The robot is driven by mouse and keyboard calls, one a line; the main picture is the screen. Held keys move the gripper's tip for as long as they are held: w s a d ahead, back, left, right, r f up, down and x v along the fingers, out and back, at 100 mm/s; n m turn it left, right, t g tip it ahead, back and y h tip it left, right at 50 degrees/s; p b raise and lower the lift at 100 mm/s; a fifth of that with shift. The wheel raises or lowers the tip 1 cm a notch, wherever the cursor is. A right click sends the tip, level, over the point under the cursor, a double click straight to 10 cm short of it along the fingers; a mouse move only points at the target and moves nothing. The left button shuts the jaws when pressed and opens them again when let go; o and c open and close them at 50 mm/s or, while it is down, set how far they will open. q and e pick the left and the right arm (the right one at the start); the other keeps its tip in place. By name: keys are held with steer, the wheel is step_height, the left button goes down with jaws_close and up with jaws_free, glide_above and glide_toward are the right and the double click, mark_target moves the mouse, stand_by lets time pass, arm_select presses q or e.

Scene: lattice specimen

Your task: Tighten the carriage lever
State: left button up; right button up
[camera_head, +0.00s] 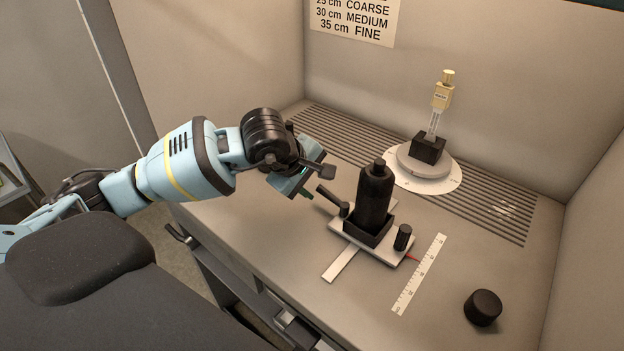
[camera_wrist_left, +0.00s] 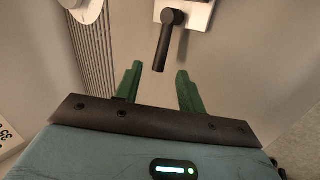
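The carriage (camera_head: 378,246) is a white plate on a white rail, bearing a black bottle (camera_head: 375,195) in a square black holder. Its black carriage lever (camera_head: 332,200) sticks out at the plate's left side, pointing toward my left gripper (camera_head: 307,191). In the left wrist view the lever (camera_wrist_left: 166,38) points down toward the gap between the green fingers of my left gripper (camera_wrist_left: 159,70). The fingers are apart and empty. The lever's free end appears level with the fingertips; I cannot tell its depth from them. My right gripper is not in view.
A black knob (camera_head: 403,237) stands on the plate's right side. A white ruler (camera_head: 419,275) and a black cap (camera_head: 483,307) lie to the right. A distance sign (camera_head: 352,17) hangs on the wall.

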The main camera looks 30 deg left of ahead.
mark_target(323, 192)
arm_select(q)
steer(key=shift+x, duration=3.2)
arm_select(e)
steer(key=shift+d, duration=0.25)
